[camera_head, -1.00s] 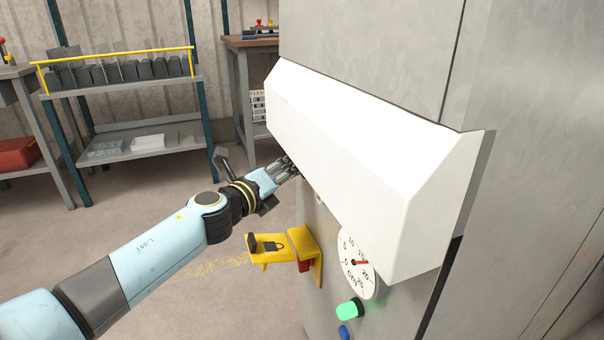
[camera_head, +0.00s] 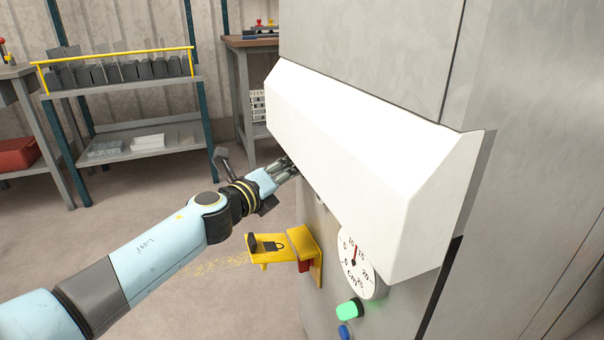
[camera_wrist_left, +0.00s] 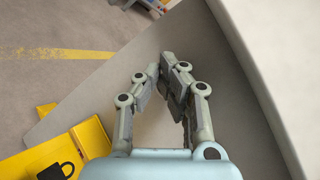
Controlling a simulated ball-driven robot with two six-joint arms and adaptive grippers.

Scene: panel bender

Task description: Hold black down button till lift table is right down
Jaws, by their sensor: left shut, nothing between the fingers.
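My left gripper (camera_head: 286,168) reaches in under the left end of the white hood (camera_head: 350,165) on the grey machine. In the left wrist view the gripper (camera_wrist_left: 170,68) is shut with nothing between its fingers, its tips close to the grey panel face (camera_wrist_left: 160,130). The black down button does not show; the hood and gripper may hide it, so I cannot tell contact. The lift table is not identifiable in view. A round cm dial (camera_head: 351,275) sits partly under the hood, its red needle pointing nearly straight up. My right gripper is not in view.
A yellow bracket with a padlock mark (camera_head: 268,243) juts out just below my left wrist; it also shows in the left wrist view (camera_wrist_left: 88,145). A lit green button (camera_head: 348,309) and a blue button (camera_head: 344,331) are below the dial. Shelves (camera_head: 140,140) stand behind.

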